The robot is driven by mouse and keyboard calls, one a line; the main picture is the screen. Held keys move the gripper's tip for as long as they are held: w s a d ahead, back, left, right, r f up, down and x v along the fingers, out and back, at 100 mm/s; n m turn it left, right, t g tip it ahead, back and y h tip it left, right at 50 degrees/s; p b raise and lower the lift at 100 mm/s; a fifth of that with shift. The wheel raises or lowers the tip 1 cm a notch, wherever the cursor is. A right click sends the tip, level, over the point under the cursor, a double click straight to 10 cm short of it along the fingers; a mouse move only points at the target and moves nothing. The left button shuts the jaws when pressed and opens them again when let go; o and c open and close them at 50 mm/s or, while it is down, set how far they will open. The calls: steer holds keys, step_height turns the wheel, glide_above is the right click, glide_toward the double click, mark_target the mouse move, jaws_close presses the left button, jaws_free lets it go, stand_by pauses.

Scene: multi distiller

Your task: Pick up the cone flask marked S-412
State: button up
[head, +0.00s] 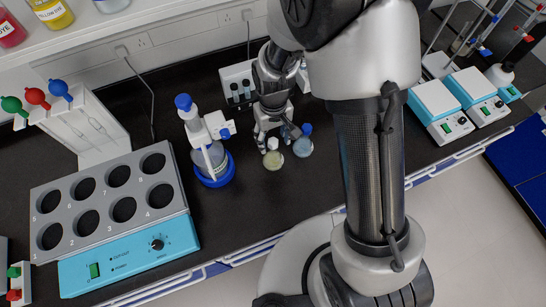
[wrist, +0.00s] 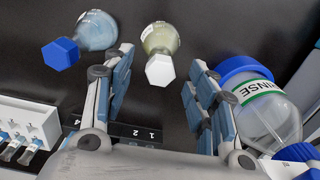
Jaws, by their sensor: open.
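Two small cone flasks stand side by side on the black bench. One has a white cap and pale yellow-green contents (head: 273,161); it also shows in the wrist view (wrist: 160,38). The other has a blue cap and pale blue contents (head: 303,148), and it lies to the left in the wrist view (wrist: 97,30). I cannot read S-412 on either flask. My gripper (head: 274,137) is open and points down at the white-capped flask. In the wrist view its fingertips (wrist: 160,67) stand on either side of the white cap, with gaps visible.
A rinse bottle with a blue collar (head: 217,165) stands close beside my gripper; it also shows in the wrist view (wrist: 268,112). A white vial holder (head: 238,87) stands behind. A grey numbered heating block (head: 105,205) fills the left. Two blue-white hotplates (head: 440,110) stand right.

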mark_target(273, 154)
steer(key=shift+f+b, duration=0.7)
steer(key=shift+f, duration=2.05)
steer(key=shift+c, duration=0.2)
jaws_close()
